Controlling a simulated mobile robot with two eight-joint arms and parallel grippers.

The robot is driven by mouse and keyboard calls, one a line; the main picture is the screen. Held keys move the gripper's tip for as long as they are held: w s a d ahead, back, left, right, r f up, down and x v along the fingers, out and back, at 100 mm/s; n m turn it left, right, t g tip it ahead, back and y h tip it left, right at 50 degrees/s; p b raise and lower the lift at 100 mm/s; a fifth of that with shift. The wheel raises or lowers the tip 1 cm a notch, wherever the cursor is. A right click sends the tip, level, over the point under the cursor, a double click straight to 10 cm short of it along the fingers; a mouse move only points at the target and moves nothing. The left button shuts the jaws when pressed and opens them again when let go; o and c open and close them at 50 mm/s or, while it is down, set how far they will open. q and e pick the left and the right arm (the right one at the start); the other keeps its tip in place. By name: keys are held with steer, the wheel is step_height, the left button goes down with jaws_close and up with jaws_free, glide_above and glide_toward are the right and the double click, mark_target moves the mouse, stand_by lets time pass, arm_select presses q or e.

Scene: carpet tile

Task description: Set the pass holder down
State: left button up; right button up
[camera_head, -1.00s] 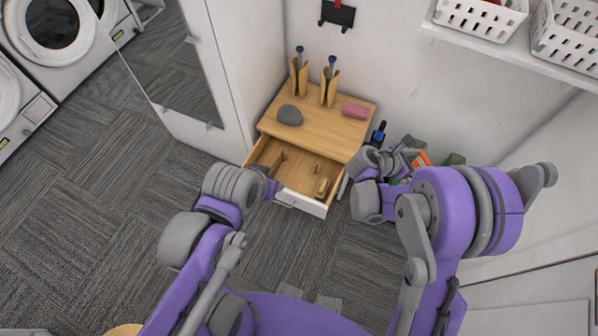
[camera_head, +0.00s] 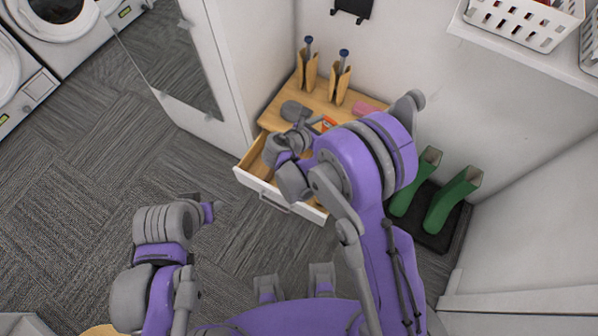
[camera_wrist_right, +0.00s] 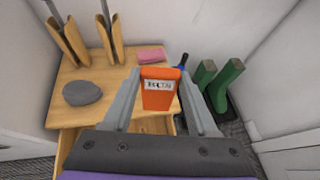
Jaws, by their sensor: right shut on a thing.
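The pass holder is an orange case (camera_wrist_right: 160,88) with a white lettered label, held between the two fingers of my right gripper (camera_wrist_right: 160,82) in the right wrist view. In the head view only a small orange part of the pass holder (camera_head: 328,122) shows by my right gripper (camera_head: 318,128), above the wooden cabinet (camera_head: 308,98). Whether it touches the top cannot be told. My left gripper (camera_head: 208,211) is over the floor, left of the cabinet; its fingers are too small to read.
A grey stone-like lump (camera_head: 296,111), a pink block (camera_head: 368,107) and two wooden holders (camera_head: 308,72) with blue-tipped rods stand on the cabinet. Its drawer (camera_head: 262,185) is open. Green boots (camera_head: 455,198) stand on a dark tray at right. A shelf with white baskets (camera_head: 525,22) is above.

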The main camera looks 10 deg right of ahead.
arm_select(q)
step_height(320, 180, down, 28)
steer(key=b, duration=2.3)
steer(key=shift+s+a+r+g, duration=0.15)
steer(key=shift+s+r+g, duration=0.1)
steer(key=shift+s+g, duration=0.15)
arm_select(e)
steer(key=w+a+f, duration=0.1)
steer(key=a+f, duration=0.4)
steer(key=f, duration=0.6)
steer(key=w+a+f+n+t+y, duration=0.1)
steer(key=a+f, duration=0.4)
steer(key=f, duration=0.7)
steer(key=w+a+f+n+t+y, duration=0.1)
steer(key=a+f, duration=0.4)
steer(key=f, duration=0.7)
steer(key=shift+w+a+f, duration=0.15)
steer(key=shift+w+a, duration=0.05)
steer(key=shift+f, duration=0.1)
steer(key=shift+f, duration=0.5)
steer(key=o, duration=1.3)
